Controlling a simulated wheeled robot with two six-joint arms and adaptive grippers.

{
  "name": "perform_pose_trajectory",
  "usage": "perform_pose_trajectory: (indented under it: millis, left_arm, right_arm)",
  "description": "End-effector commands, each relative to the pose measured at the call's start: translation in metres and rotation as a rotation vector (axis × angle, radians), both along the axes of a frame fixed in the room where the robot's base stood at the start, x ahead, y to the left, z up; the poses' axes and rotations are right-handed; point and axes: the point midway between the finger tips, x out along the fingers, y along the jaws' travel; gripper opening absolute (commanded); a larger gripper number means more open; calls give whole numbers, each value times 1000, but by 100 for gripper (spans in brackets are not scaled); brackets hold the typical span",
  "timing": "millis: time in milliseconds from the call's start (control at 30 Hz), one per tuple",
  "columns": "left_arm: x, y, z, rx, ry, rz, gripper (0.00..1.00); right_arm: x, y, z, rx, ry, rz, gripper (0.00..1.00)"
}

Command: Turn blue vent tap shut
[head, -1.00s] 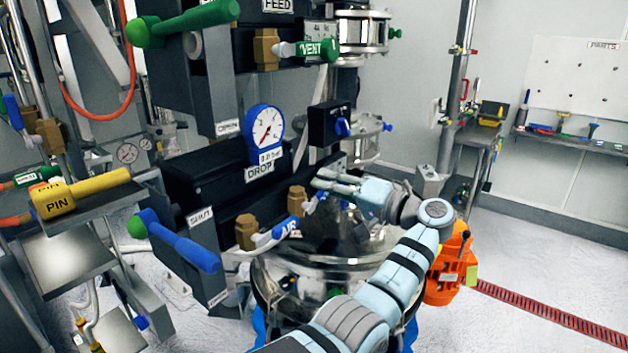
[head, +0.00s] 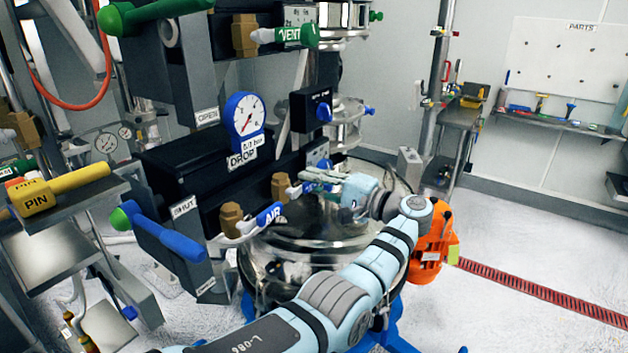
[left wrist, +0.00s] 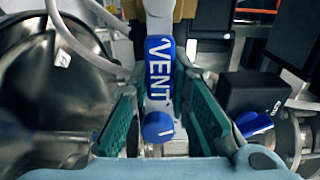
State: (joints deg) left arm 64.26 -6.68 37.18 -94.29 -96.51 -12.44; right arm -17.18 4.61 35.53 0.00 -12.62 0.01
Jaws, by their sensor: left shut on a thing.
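The blue vent tap (left wrist: 159,85) is in the left wrist view, its handle lettered VENT and pointing toward the camera. In the head view it (head: 298,189) shows only in part beside a brass valve body (head: 280,187), the rest hidden by my gripper. My left gripper (head: 313,181) is at this tap. In the left wrist view its green-padded fingers (left wrist: 160,118) stand on both sides of the handle, shut on it near its rounded end. My right gripper is not in view.
A blue AIR tap (head: 264,220) sits just left, on the same black block. A green VENT tap (head: 290,35) is higher up. A dial gauge (head: 245,118) and a black box with a blue knob (head: 312,107) are above. A shiny round vessel (head: 300,262) lies below.

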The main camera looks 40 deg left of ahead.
Motion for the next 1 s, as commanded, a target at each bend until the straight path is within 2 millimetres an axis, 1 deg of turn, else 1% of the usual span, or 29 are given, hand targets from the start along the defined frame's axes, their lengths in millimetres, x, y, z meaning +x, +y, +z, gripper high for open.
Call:
perform_pose_trajectory:
  millis: [300, 333, 433, 767, 867, 967, 1000]
  left_arm:
    - [0, 0, -1, 0, 4, 0, 0]
    - [0, 0, -1, 0, 4, 0, 22]
    - [0, 0, -1, 0, 4, 0, 38]
    - [0, 0, 2, 0, 1, 0, 38]
    - [0, 0, 16, 0, -2, 0, 38]
    - [0, 0, 40, 0, -4, 1, 38]
    - [0, 0, 51, 1, -4, 1, 38]
  right_arm:
    - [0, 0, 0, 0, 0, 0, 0]
    - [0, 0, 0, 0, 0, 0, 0]
    - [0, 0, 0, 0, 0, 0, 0]
    - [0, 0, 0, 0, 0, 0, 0]
    - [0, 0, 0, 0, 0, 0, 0]
    - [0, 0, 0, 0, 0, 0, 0]
    - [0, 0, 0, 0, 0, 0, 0]
